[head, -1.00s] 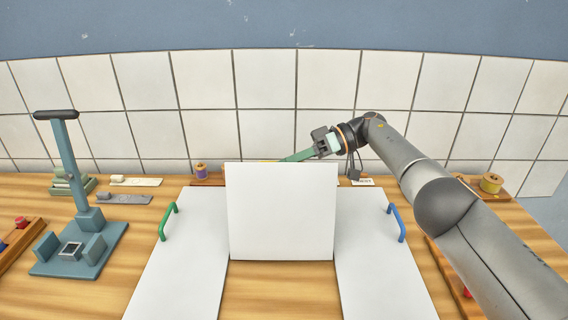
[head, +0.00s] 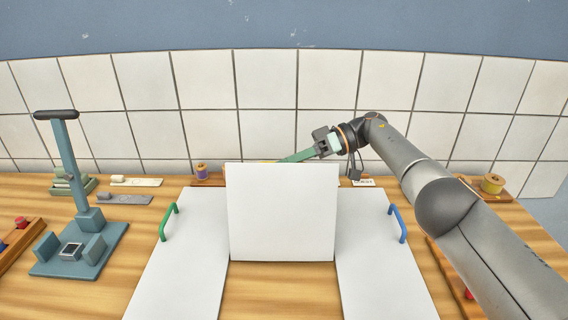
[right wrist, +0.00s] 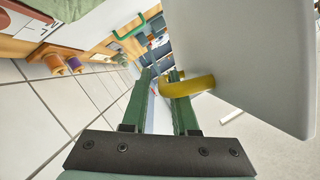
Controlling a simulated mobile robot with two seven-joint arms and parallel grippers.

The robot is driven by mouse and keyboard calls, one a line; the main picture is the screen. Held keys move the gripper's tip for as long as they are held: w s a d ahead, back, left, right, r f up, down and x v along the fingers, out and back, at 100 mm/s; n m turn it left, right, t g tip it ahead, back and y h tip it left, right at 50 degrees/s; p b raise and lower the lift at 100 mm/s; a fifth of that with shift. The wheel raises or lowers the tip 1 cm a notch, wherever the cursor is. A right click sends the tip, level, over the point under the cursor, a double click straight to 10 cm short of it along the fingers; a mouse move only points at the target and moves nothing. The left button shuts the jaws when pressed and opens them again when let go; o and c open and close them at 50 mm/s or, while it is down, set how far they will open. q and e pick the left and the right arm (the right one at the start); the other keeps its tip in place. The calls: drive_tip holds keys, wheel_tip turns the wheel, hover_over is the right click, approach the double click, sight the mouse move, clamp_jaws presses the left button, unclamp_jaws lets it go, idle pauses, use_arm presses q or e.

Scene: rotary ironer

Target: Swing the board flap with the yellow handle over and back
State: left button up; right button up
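The white board flap (head: 282,212) stands roughly upright between two flat white boards in the head view. Its yellow handle (right wrist: 192,87) shows in the right wrist view, on the flap's far side; in the head view only a thin yellow sliver shows above the flap's top edge. My right gripper (head: 290,158) reaches behind the flap's top from the right, its tips partly hidden. In the right wrist view its green fingers (right wrist: 160,76) are apart. The handle crosses the right finger and its end lies between the fingers, with a gap to the left finger. My left gripper is out of view.
The left board (head: 185,265) has a green handle (head: 168,221), the right board (head: 375,265) a blue handle (head: 398,223). A teal stand (head: 75,250) is at the left. Spools (head: 201,170) stand at the back by the tiled wall. Bare wood (head: 285,290) lies before the flap.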

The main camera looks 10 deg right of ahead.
wheel_tip(320, 180, up, 3)
drive_tip(key=shift+r, duration=0.1)
drive_tip(key=s+r, duration=0.1)
drive_tip(key=r, duration=0.1)
drive_tip(key=s+r+p, duration=0.1)
drive_tip(key=s, duration=0.1)
drive_tip(key=s+a+r, duration=0.1)
drive_tip(key=r, duration=0.1)
drive_tip(key=shift+s+r, duration=0.3)
drive_tip(key=shift+s, duration=0.05)
drive_tip(key=s+a+r, duration=0.2)
drive_tip(key=s+r, duration=0.2)
drive_tip(key=s, duration=0.5)
drive_tip(key=shift+r+b, duration=0.15)
drive_tip(key=shift+b, duration=0.25)
